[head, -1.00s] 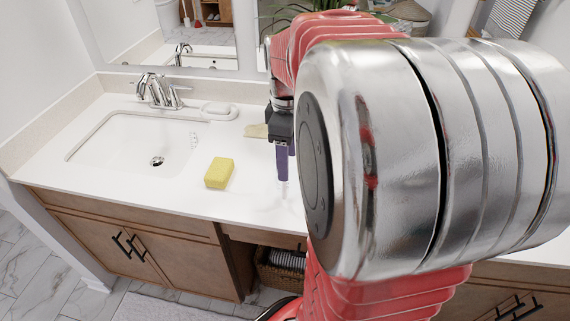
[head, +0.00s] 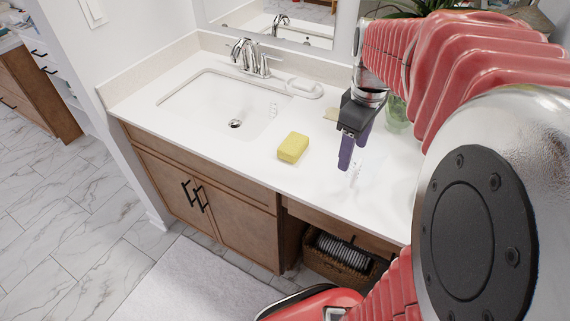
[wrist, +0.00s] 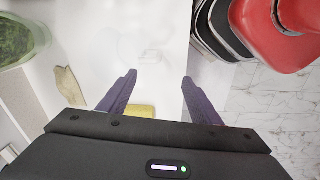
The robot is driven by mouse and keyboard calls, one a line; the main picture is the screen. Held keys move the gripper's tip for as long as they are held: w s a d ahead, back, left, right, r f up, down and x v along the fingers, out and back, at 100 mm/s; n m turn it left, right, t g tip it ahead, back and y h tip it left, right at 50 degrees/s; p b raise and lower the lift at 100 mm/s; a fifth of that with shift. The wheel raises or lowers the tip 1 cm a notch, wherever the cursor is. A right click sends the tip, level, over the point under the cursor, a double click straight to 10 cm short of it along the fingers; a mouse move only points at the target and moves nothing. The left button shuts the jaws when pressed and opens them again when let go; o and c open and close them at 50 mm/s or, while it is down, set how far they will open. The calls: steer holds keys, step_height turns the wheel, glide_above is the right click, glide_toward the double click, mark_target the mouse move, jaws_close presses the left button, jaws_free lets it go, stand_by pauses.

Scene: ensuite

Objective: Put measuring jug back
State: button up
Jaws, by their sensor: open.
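A clear, faint shape with pale printed marks (head: 355,175), which looks like the measuring jug, stands on the white counter just below and in front of my gripper. Its outline shows weakly in the wrist view (wrist: 143,48), beyond my fingertips, with nothing between the fingers. My gripper (head: 349,157) has a black body and purple fingers pointing down over the counter. In the wrist view the two fingers (wrist: 158,78) are wide apart and empty. The jug's handle and full edges are hard to make out.
A yellow sponge (head: 293,147) lies left of my gripper. A beige piece (head: 331,114) and a green glass vessel (head: 396,117) stand behind it. The sink (head: 215,105), faucet (head: 246,55) and white soap dish (head: 303,88) are further left. A basket (head: 340,262) sits below the counter.

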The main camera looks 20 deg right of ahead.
steer(key=s+a+r+m+t, duration=0.1)
steer(key=s+a+m+t, duration=0.1)
steer(key=a, duration=0.7)
steer(key=s+a+r+m+t, duration=0.1)
steer(key=s+a+m+t, duration=0.2)
steer(key=a, duration=0.7)
steer(key=shift+s+a+m, duration=0.15)
steer(key=shift+s+m, duration=0.25)
steer(key=shift+s, duration=0.1)
